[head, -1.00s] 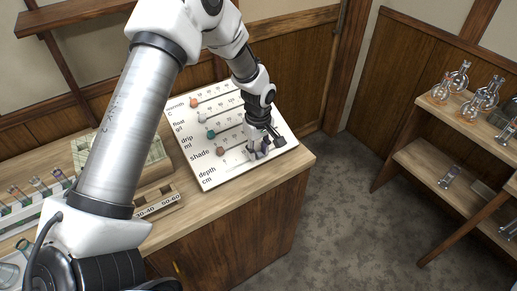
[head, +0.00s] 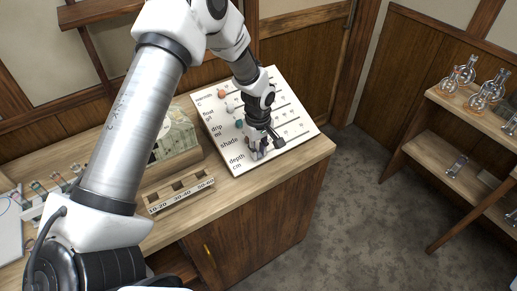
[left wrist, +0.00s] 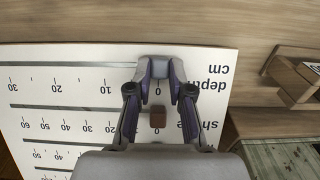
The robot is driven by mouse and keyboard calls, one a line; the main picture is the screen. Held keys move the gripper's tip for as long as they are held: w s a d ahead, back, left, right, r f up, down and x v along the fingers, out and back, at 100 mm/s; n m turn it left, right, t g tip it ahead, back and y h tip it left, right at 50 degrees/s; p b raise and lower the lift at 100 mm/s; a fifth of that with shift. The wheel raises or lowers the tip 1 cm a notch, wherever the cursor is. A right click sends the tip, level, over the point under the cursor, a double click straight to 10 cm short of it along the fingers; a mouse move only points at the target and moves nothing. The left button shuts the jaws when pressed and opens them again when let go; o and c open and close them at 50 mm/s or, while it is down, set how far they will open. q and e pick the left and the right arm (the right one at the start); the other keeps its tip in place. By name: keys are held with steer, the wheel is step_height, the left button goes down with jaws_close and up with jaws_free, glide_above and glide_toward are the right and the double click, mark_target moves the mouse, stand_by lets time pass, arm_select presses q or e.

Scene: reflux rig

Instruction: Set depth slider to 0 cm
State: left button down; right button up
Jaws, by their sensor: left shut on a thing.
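The white slider panel (head: 296,122) lies on the wooden bench, with rows labelled warmth, float, drip, shade and depth. My left gripper (head: 259,152) is at the depth row, near its label end. In the left wrist view the gripper (left wrist: 162,73) is shut on the grey depth slider knob (left wrist: 163,65), which sits at about the 0 mark. The fingers hide part of the knob and its track. The brown shade knob (left wrist: 157,117) sits between the finger links, by its own 0. My right gripper is not in view.
The orange warmth knob (head: 222,93), pale float knob (head: 230,109) and teal drip knob (head: 239,124) sit at the label ends of their rows. A wooden labelled rack (head: 180,194) stands left of the panel. Shelves (head: 450,165) with flasks stand at the right, across open floor.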

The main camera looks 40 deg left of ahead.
arm_select(q)
steer(key=c, duration=1)
jaws_free()
steer(key=shift+s+a+f, duration=0.1)
steer(key=shift+s+f, duration=0.2)
steer(key=shift+s, duration=0.15)
steer(key=shift+c, duration=0.2)
steer(key=shift+w+a, duration=0.1)
steer(key=shift+r, duration=0.1)
steer(key=shift+w+r, duration=0.15)
steer(key=shift+r, duration=0.15)
step_height(320, 180, up, 11)
steer(key=shift+r, duration=0.15)
